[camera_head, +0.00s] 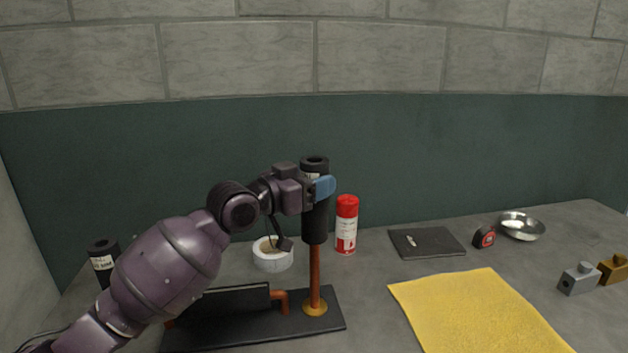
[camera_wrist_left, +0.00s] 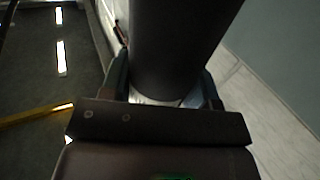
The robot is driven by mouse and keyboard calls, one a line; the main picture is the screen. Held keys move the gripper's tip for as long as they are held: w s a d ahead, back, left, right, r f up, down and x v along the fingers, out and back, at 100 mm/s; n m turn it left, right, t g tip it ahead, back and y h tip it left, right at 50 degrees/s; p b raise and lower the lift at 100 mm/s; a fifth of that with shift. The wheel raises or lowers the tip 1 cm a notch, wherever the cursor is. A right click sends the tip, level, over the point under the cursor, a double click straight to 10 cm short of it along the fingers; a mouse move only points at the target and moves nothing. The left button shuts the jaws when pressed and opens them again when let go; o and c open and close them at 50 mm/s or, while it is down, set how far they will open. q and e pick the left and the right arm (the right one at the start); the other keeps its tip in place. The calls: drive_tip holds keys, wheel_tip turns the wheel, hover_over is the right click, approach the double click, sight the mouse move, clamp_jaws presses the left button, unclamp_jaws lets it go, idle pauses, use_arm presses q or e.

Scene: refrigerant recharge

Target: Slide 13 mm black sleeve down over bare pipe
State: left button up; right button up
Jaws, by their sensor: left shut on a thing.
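A black foam sleeve (camera_head: 314,222) stands upright around the upper part of the vertical copper pipe (camera_head: 315,277). The lower pipe is bare down to a brass-coloured collar (camera_head: 315,308) on the black base (camera_head: 255,335). My left gripper (camera_head: 318,188) is shut on the sleeve near its top, with a blue fingertip showing at the front. In the left wrist view the sleeve (camera_wrist_left: 180,45) fills the space between the fingers (camera_wrist_left: 165,88), with a pale label band low on it. My right gripper is not in view.
Another black sleeve (camera_head: 103,256) with a label stands at the left, partly behind my arm. A tape roll (camera_head: 272,261) and a red-capped can (camera_head: 346,226) stand near the pipe. A yellow cloth (camera_head: 475,312), dark pad (camera_head: 427,242), tape measure (camera_head: 484,237) and metal bowl (camera_head: 521,227) lie right.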

sight(304, 239)
use_arm(q)
drive_tip(key=shift+f+b, duration=0.65)
drive_tip(key=shift+f, duration=1.25)
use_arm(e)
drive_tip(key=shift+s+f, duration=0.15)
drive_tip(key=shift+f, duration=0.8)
use_arm(q)
drive_tip(key=shift+f+b, duration=0.4)
drive_tip(key=shift+f, duration=0.65)
drive_tip(key=shift+f+b, duration=0.35)
drive_tip(key=shift+f, duration=0.6)
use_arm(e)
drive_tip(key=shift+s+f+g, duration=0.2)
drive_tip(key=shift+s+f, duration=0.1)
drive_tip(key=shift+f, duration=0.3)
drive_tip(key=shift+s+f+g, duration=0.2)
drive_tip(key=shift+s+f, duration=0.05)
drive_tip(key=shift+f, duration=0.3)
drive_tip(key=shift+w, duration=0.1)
use_arm(q)
drive_tip(key=shift+f, duration=0.15)
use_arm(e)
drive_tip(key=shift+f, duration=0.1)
